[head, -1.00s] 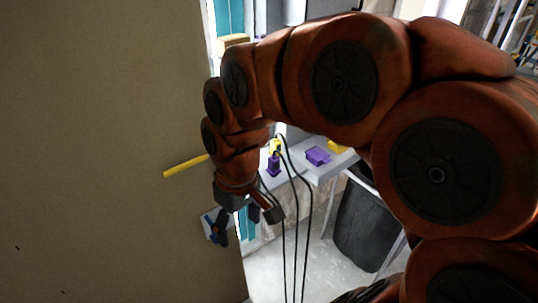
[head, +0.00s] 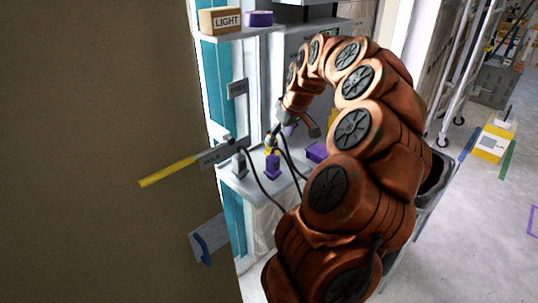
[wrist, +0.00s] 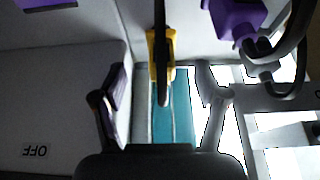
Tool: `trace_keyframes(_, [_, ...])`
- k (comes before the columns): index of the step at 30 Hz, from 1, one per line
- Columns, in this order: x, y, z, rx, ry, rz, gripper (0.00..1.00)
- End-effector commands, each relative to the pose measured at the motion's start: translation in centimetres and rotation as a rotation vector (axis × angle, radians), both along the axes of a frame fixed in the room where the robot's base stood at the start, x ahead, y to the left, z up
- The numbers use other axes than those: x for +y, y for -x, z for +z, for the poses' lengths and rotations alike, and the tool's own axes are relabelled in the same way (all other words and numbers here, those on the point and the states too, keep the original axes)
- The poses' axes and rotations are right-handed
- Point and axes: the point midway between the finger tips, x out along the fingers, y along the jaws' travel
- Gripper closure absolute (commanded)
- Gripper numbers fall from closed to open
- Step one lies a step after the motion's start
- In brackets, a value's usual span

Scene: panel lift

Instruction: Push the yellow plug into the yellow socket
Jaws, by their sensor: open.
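The yellow plug (head: 269,150) stands on the grey shelf beside the purple plug (head: 272,168) in the head view. In the wrist view the yellow plug (wrist: 153,62), with its black cable rising in front of it, shows between the fingers of my gripper (wrist: 160,85). The fingers are apart, and I see no contact with the plug. My gripper (head: 291,132) hangs just above and right of the plug in the head view. A small yellow patch (head: 332,118) behind my arm may be the yellow socket, which is mostly hidden.
The purple socket (head: 316,152) sits right of the plugs. The purple plug (wrist: 235,18) and its looped cable are close to the right finger in the wrist view. A large brown panel (head: 100,150) with a yellow bar (head: 168,172) fills the left. Black cables hang off the shelf.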

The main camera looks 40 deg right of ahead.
Motion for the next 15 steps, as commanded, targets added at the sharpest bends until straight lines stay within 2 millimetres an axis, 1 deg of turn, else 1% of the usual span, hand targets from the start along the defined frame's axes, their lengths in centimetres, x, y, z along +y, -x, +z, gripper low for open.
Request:
trace_keyframes(8, [0.1, -0.1, 0.1, -0.001, 0.001, 0.002, 0.27])
trace_keyframes(11, [0.1, -0.3, -0.3, 0.0, 0.001, 0.002, 0.27])
trace_keyframes(15, [0.0, -0.8, -1.5, -0.001, 0.0, 0.001, 0.27])
